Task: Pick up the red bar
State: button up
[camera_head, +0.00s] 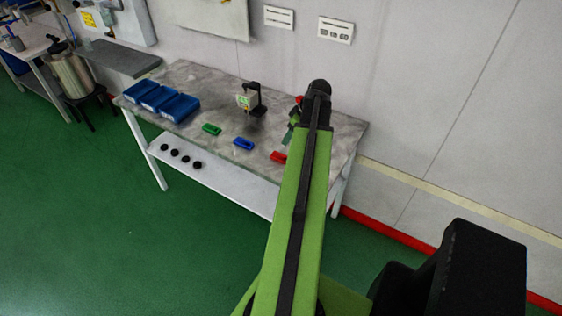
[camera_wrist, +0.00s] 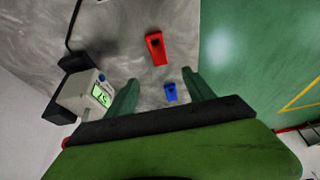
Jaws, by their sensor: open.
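The red bar (camera_head: 277,157) lies on the grey marbled table near its front edge, partly hidden by my arm in the head view. In the wrist view the red bar (camera_wrist: 157,49) lies on the table above my fingertips in the picture, with a dark hole in it. My gripper (camera_wrist: 160,77) is open and empty, its two green fingers apart. The red bar is outside the fingers. A blue bar (camera_wrist: 170,91) shows in the gap between the fingers, lower on the picture, on the table.
A green bar (camera_head: 211,129) and the blue bar (camera_head: 243,143) lie left of the red one. A device with a green display (camera_head: 247,100) stands behind them. Blue bins (camera_head: 179,107) stand at the table's left. A wall is behind the table (camera_head: 190,76).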

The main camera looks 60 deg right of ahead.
jog(key=b, duration=0.7)
send_over(279, 156)
jog(key=s, duration=0.3)
jog(key=f, duration=0.9)
jog(key=shift+w+a, duration=0.1)
jog(key=shift+w, duration=0.15)
jog(key=shift+w+r, duration=0.1)
jog(key=b+x, duration=0.2)
jog(key=s+b+x, duration=0.1)
jog(key=b+x, duration=0.1)
jog(key=b, duration=0.1)
jog(key=shift+w+f, duration=0.15)
jog(key=shift+f, duration=0.35)
jog(key=shift+w+f, duration=0.2)
jog(key=shift+f, duration=0.1)
jog(key=shift+r, duration=0.2)
jog(key=shift+c, duration=0.4)
grip_shut()
jog(key=shift+r, duration=0.1)
